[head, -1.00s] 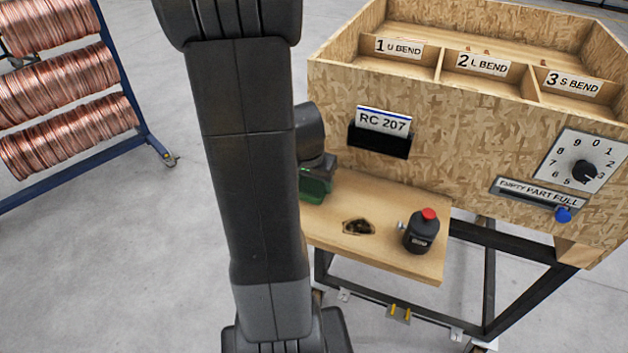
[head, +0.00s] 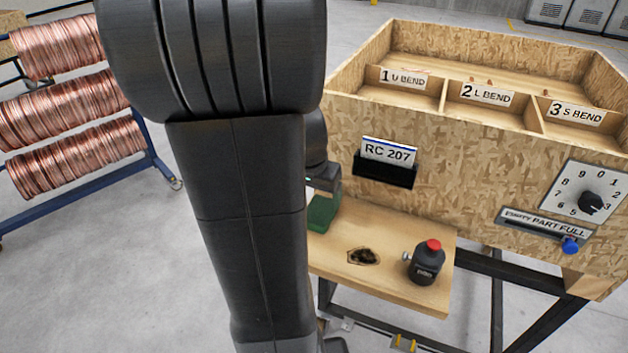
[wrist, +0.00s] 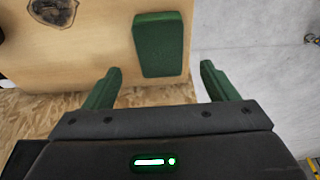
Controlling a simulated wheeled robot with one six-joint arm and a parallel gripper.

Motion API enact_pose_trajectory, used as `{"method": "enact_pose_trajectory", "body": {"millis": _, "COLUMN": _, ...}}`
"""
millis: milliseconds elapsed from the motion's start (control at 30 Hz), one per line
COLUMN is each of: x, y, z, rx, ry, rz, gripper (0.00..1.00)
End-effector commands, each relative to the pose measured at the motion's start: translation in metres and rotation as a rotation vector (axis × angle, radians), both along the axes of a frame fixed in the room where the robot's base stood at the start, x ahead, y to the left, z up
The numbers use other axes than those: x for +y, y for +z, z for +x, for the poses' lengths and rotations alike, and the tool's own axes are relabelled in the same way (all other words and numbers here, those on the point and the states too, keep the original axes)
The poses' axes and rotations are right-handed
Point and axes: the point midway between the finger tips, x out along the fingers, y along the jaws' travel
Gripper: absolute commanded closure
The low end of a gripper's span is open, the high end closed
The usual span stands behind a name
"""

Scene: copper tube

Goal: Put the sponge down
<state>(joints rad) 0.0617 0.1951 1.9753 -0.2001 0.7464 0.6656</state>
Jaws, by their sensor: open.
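The sponge is a dark green block (wrist: 159,40) lying flat on the wooden shelf, near the shelf's edge in the wrist view. It also shows in the head view as a green block (head: 322,213) at the shelf's left end, partly hidden behind my arm. My gripper (wrist: 160,67) is open, with its two green fingers spread wider than the sponge. The sponge is out in front of the fingertips, with nothing held between them. In the head view my gripper (head: 323,180) is just above the sponge and mostly hidden by my arm.
On the shelf (head: 335,255) are a dark stain (head: 364,257) and a black bottle with a red cap (head: 427,262). Behind rises a chipboard bin box (head: 470,150) with a card holder (head: 385,168). A rack of copper coils (head: 75,110) stands left.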

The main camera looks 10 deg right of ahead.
Motion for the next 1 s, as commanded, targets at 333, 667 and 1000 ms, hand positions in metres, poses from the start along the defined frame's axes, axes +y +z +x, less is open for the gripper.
{"method": "enact_pose_trajectory", "body": {"millis": 333, "x": 0.007, "y": 0.044, "z": -0.01, "rx": -0.001, "ry": 0.001, "rz": 0.0, "gripper": 0.2}}
{"method": "enact_pose_trajectory", "body": {"millis": 667, "x": 0.007, "y": 0.047, "z": -0.011, "rx": 0.0, "ry": 0.001, "rz": 0.0, "gripper": 0.2}}
{"method": "enact_pose_trajectory", "body": {"millis": 1000, "x": 0.006, "y": 0.041, "z": -0.01, "rx": 0.004, "ry": 0.0, "rz": 0.0, "gripper": 0.2}}
